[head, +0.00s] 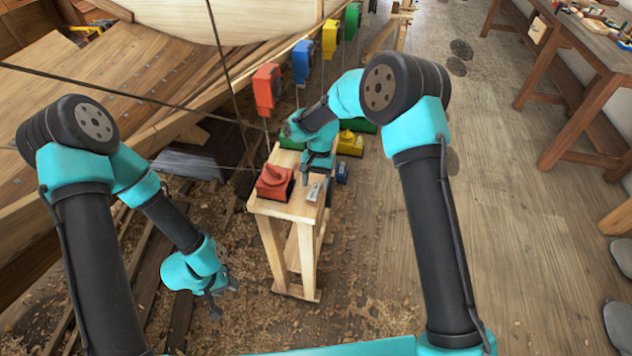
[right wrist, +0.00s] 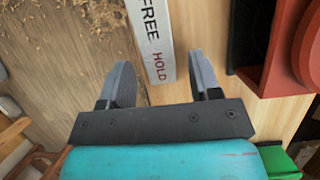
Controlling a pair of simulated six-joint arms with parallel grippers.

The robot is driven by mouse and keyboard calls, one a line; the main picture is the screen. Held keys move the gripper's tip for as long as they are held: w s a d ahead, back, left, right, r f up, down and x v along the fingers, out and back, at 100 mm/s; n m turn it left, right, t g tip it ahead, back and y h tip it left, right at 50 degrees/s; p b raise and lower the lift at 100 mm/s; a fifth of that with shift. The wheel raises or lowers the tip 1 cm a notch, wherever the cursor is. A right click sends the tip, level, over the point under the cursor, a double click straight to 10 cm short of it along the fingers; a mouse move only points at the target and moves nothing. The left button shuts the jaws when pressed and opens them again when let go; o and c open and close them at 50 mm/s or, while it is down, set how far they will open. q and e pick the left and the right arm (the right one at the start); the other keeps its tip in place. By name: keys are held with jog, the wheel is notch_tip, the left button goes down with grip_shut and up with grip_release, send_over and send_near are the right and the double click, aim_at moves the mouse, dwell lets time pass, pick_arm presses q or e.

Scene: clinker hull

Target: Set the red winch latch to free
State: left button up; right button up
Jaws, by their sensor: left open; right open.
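The red winch (head: 273,183) sits on the near end of a wooden stand (head: 284,207); part of its red body (right wrist: 285,45) shows at the right of the right wrist view. A pale label plate (head: 314,191) lies beside it, and its words FREE and HOLD read clearly in the right wrist view (right wrist: 152,38). I cannot make out a separate latch lever or its setting. My right gripper (right wrist: 160,68) is open and empty, its fingers either side of the plate's HOLD end. My left gripper (head: 222,300) is open and empty, low left of the stand.
Yellow (head: 350,144) and blue (head: 342,173) parts are further along the stand, partly behind my right arm. Red (head: 266,88), blue (head: 302,61), yellow (head: 330,38) and green (head: 351,20) blocks hang beside the hull (head: 190,15).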

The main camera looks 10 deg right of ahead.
jog(key=shift+f, duration=0.15)
jog(key=c, duration=0.9)
jog(key=shift+s+r+t, duration=0.15)
jog(key=shift+r+t, duration=0.05)
jog(key=shift+t, duration=0.2)
jog(key=shift+s+a+r+t+h, duration=0.15)
jog(key=shift+t+h, duration=0.1)
jog(key=shift+t, duration=0.35)
jog(key=shift+s+r+t+h, duration=0.1)
jog(key=shift+s+t+h, duration=0.1)
jog(key=shift+t, duration=0.4)
jog(key=shift+s+a+r+t+h, duration=0.1)
jog(key=shift+t+h, duration=0.15)
jog(key=shift+t, duration=0.35)
jog(key=shift+r+t, duration=0.1)
jog(key=shift+t, duration=0.5)
jog(key=o, duration=0.9)
jog(key=shift+s, duration=0.1)
